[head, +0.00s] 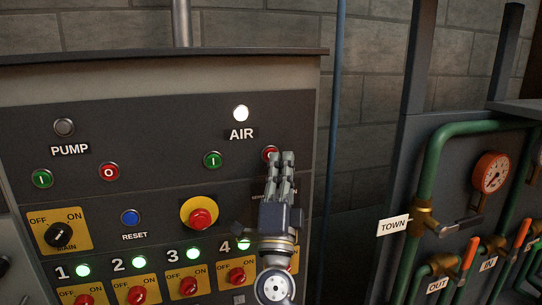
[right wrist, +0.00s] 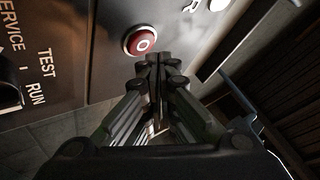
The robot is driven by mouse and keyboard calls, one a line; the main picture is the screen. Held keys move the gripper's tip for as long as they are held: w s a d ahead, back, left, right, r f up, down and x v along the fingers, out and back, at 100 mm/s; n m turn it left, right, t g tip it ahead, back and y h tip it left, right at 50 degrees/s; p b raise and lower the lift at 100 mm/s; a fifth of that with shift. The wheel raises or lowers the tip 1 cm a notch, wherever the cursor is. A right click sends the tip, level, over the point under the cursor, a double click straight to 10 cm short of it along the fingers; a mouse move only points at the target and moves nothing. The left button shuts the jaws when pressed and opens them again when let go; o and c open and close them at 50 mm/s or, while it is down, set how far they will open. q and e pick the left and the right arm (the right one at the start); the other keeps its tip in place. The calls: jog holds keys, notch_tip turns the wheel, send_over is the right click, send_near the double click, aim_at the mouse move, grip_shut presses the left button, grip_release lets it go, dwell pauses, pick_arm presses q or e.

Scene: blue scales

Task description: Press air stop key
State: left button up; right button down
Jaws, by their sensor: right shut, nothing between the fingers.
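The air stop key (head: 268,153) is a red round button marked O, under the lit white AIR lamp (head: 241,113). In the head view my right gripper's fingertips partly cover it. In the right wrist view the key (right wrist: 141,41) shows whole, just beyond and left of the fingertips. My right gripper (head: 281,155) is shut and empty, pointing up at the panel; it also shows in the right wrist view (right wrist: 154,62). I cannot tell whether the fingertips touch the panel; in the wrist view they look apart from the key. My left gripper is out of view.
Left of the air stop key is the green air start key (head: 212,160). A red emergency knob (head: 200,217) on yellow sits lower left. The red pump stop key (head: 108,171) is farther left. Green pipes with a gauge (head: 490,172) stand at the right.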

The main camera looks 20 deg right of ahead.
jog(key=shift+w, duration=0.15)
jog(key=shift+w, duration=0.3)
jog(key=shift+w, duration=0.35)
dwell(0.8)
jog(key=shift+s, duration=0.1)
jog(key=shift+s+p, duration=0.45)
jog(key=shift+s, duration=0.25)
jog(key=s+p, duration=0.2)
jog(key=s, duration=0.3)
dwell(0.3)
